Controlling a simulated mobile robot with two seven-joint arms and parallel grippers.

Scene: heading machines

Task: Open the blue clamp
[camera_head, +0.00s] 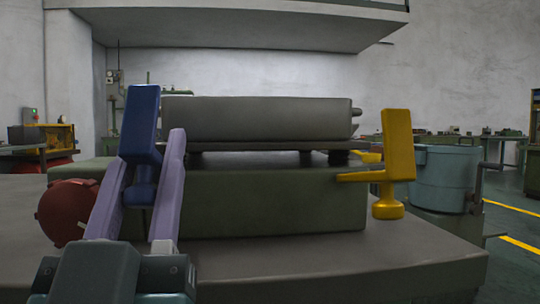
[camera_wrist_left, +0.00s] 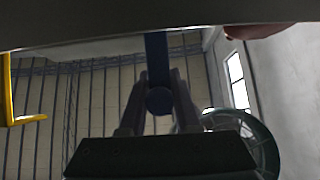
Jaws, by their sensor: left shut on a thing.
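The blue clamp (camera_head: 141,120) stands at the left of the green machine block, its broad handle upright and its round knob hanging below. My left gripper (camera_head: 150,158) reaches up from below, its two pale purple fingers on either side of the clamp. It is shut on the clamp, around the part below the handle. In the left wrist view the blue clamp (camera_wrist_left: 157,58) runs between the fingers of my left gripper (camera_wrist_left: 160,80), with its round knob end facing the camera. The exact contact is partly hidden. My right gripper does not show.
A similar yellow clamp (camera_head: 398,150) stands upright at the block's right end. A grey cylinder (camera_head: 260,118) lies on top of the green block (camera_head: 270,200). A dark red round part (camera_head: 68,212) sits left of my gripper. The grey table front (camera_head: 350,265) is clear.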

